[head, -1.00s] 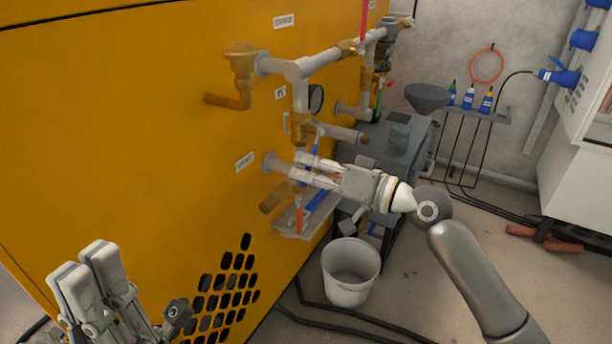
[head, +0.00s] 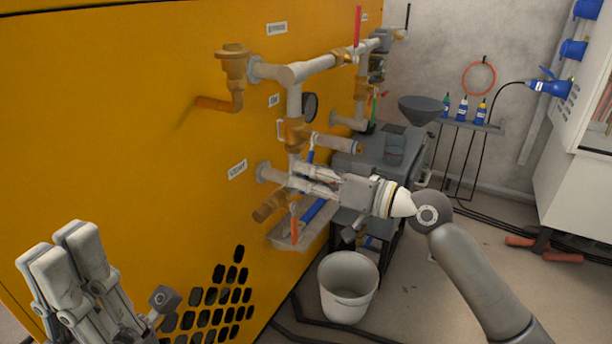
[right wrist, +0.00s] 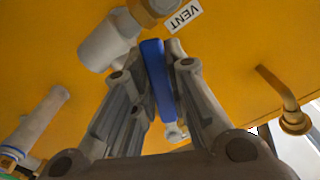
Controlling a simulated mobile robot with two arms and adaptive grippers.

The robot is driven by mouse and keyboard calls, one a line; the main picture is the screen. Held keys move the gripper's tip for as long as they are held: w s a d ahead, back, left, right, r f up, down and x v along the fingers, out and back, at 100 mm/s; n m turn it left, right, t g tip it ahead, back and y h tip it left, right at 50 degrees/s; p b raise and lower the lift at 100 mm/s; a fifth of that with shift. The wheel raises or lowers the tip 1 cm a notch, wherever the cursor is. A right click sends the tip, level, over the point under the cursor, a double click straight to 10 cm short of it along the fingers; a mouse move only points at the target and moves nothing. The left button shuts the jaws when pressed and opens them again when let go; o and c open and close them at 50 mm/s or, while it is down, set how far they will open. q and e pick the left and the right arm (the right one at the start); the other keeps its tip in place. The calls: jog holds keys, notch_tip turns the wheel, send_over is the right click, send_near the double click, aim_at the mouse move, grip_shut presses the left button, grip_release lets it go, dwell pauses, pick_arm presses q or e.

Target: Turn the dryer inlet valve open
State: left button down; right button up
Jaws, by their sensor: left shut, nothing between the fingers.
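Pipework with several valves runs along the yellow cabinet (head: 120,130); I cannot tell which one is the dryer inlet valve. In the right wrist view, a blue lever (right wrist: 158,80) stands between the two fingers of my right gripper (right wrist: 160,68). In the head view my right gripper (head: 297,176) reaches in at the lower pipes, beside the blue lever (head: 310,156). A narrow gap shows between its fingers; whether they press on the lever is unclear. My left gripper (head: 56,246) is shut and empty at the lower left, away from the pipes.
A VENT label (right wrist: 182,16) is on the cabinet. A white bucket (head: 347,290) stands on the floor below. A grey funnel (head: 424,108) and bottles are behind, right.

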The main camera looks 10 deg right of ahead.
jog(key=o, duration=0.4)
jog(key=v, duration=1.2)
jog(key=shift+c, duration=0.2)
